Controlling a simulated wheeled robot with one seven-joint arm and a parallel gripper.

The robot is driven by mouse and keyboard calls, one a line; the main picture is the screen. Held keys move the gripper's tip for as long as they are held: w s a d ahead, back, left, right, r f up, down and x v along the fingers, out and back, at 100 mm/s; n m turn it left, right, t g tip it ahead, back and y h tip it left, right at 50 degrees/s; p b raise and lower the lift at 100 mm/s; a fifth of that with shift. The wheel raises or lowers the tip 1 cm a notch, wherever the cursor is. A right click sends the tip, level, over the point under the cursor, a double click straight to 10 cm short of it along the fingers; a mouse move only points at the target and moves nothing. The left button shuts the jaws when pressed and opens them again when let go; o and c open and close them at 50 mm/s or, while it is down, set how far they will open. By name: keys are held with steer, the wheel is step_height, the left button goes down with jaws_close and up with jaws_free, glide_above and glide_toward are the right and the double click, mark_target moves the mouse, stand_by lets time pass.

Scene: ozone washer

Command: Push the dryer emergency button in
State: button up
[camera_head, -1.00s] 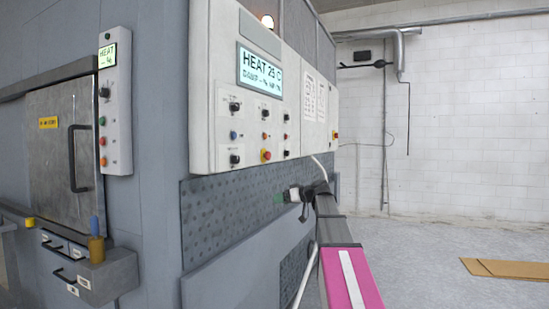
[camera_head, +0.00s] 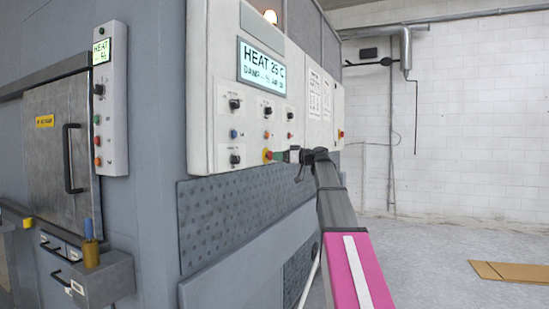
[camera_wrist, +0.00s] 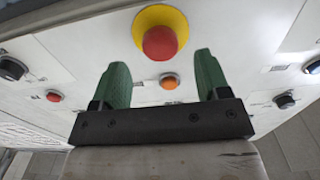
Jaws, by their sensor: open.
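The dryer emergency button, a red mushroom button on a yellow ring, sits low on the white control panel (camera_head: 223,110). In the head view the button (camera_head: 267,155) is just left of my gripper (camera_head: 280,155), which points at the panel at about the button's height. In the wrist view the red button (camera_wrist: 160,42) is at the top centre, just beyond the fingertips. My gripper's two green fingers (camera_wrist: 160,62) are apart with nothing held between them. Whether a fingertip touches the panel or button cannot be told. The button appears to stand out from its ring.
An orange button (camera_wrist: 170,80) shows between the fingers in the wrist view. Several black knobs and coloured buttons surround the emergency button. A display (camera_head: 261,68) is above. A side panel with an oven-like door (camera_head: 60,140) is at left. The floor at right is clear except for flat cardboard (camera_head: 508,271).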

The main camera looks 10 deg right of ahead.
mark_target(269, 155)
steer(key=shift+x, duration=1.7)
